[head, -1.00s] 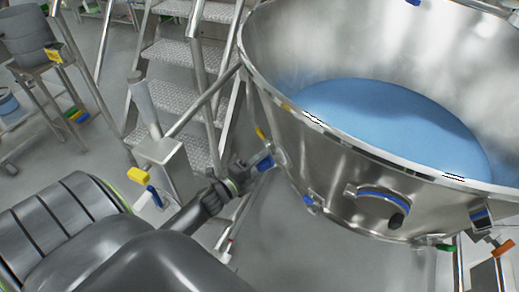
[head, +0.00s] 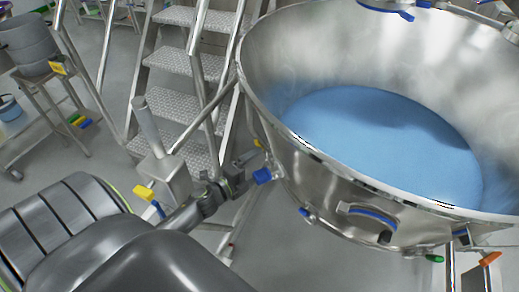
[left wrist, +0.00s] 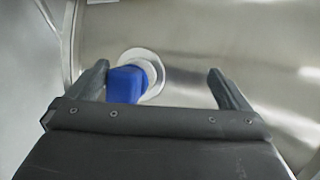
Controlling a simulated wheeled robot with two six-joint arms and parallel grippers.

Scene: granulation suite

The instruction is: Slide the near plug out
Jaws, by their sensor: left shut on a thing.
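The near plug is a blue fitting (head: 262,176) on the outer left wall of a large steel bowl (head: 330,187). In the left wrist view the blue plug (left wrist: 126,84) sits on a round pale collar (left wrist: 150,64), close beside the left finger. My left gripper (head: 247,172) is at the bowl's left side, its fingers at the plug, and is shut on it. In the left wrist view my left gripper (left wrist: 162,88) shows both dark fingers, the plug left of their middle. The exact contact is hard to see. My right gripper is not in view.
The bowl holds blue powder (head: 385,140). Metal steps (head: 185,60) stand behind my left arm. A steel post (head: 160,150) with a yellow piece (head: 143,193) stands beside my forearm. A blue-handled fitting (head: 368,212) is on the bowl's near wall. Grey floor lies below.

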